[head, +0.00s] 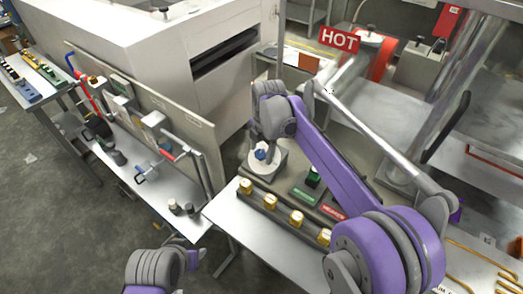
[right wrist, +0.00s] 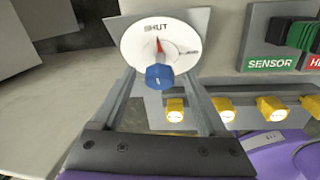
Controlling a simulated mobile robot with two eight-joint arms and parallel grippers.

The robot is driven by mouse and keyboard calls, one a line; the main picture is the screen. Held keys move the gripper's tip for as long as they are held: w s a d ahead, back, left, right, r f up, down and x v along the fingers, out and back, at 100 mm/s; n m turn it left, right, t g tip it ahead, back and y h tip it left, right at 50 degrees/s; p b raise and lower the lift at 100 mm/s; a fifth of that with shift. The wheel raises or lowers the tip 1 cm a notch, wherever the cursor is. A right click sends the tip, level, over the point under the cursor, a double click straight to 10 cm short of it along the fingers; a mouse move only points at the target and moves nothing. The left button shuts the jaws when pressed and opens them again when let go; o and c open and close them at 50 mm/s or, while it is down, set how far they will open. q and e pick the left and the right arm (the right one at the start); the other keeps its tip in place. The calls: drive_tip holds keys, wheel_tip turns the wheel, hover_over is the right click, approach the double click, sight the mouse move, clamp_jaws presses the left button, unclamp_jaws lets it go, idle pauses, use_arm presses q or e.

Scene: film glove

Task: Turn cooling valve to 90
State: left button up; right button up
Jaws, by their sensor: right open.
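The cooling valve is a blue knob (right wrist: 159,77) on a round white dial (right wrist: 137,45). A red pointer points up at the word SHUT; a smaller label at the dial's right is too small to read. In the head view the knob (head: 260,154) sits at the left end of a grey panel. My right gripper (right wrist: 161,88) is open, its fingers on either side of the knob; I cannot tell whether they touch it. In the head view the right wrist (head: 272,118) is just above the dial. My left gripper is not in view; only part of that arm shows low down.
Yellow connectors (head: 296,217) line the panel's front edge, near a green connector (head: 313,177) and SENSOR (head: 306,197) and HEATER (head: 333,212) labels. A HOT sign (head: 339,39) and metal pipe stand behind. A white machine (head: 140,50) rises behind left.

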clamp_jaws()
idle(0.4)
drive_tip(key=shift+m, duration=0.3)
drive_tip(key=m+t, duration=0.1)
drive_tip(key=m+t+y, duration=0.1)
drive_tip(key=m, duration=0.1)
drive_tip(key=shift+s+d+f+b, duration=0.1)
drive_tip(key=shift+s+d+b, duration=0.1)
drive_tip(key=shift+b, duration=0.1)
drive_tip(key=m+t, duration=0.1)
drive_tip(key=m, duration=0.1)
drive_tip(key=m+t, duration=0.1)
drive_tip(key=m, duration=0.1)
drive_tip(key=shift+s+f+y+b, duration=0.1)
drive_tip(key=shift+s+y+b, duration=0.1)
drive_tip(key=shift+y+b, duration=0.15)
drive_tip(key=m+t, duration=0.1)
drive_tip(key=m, duration=0.1)
drive_tip(key=m+t, duration=0.1)
drive_tip(key=m, duration=0.1)
drive_tip(key=shift+s+a+f+m, duration=0.1)
drive_tip(key=shift+s+m, duration=0.1)
drive_tip(key=shift+m, duration=0.1)
drive_tip(key=shift+s+a+f+m+t+h+b, duration=0.15)
drive_tip(key=shift+m+t+h, duration=0.35)
drive_tip(key=shift+m, duration=0.6)
drive_tip(key=shift+w+d+r+m+t+h+b, duration=0.2)
drive_tip(key=shift+m+t, duration=0.4)
drive_tip(key=shift+m, duration=0.5)
